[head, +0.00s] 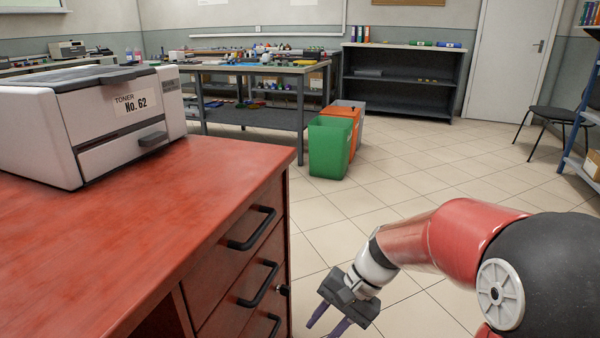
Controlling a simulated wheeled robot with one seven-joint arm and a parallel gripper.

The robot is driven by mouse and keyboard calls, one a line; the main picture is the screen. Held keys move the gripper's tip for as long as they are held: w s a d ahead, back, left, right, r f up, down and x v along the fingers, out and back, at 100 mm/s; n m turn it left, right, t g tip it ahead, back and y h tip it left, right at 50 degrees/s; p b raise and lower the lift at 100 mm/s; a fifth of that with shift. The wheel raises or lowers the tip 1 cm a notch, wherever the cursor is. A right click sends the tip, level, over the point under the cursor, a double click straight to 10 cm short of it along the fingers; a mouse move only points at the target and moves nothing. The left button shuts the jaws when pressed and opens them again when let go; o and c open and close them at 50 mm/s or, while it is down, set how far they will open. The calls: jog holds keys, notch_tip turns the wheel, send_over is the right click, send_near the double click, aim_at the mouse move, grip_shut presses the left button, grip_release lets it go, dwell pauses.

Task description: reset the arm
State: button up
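My gripper (328,320) is at the bottom middle of the head view, at the end of my red and black arm. It points down and hangs in the open beside the red desk, just right of its drawers. Its two purple fingers are spread apart with floor tiles showing between them. The fingertips are partly cut off by the lower edge of the picture. I see nothing held between the fingers.
The red desk (150,240) fills the left, bearing a grey printer (95,120). Green (329,147) and orange (347,113) bins stand ahead by a cluttered workbench (255,118). A black chair (555,118) is at the right. Tiled floor between is clear.

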jog(key=s+d+r+n+t+h+p, duration=0.3)
jog(key=s+d+r+t+h, duration=0.3)
jog(key=s+d+r, duration=0.4)
notch_tip(320, 180, up, 3)
jog(key=s+n+t, duration=0.1)
jog(key=s, duration=0.1)
jog(key=shift+s+d+r+n+h, duration=0.15)
jog(key=shift+s+n+h, duration=0.15)
jog(key=shift+s+n, duration=0.1)
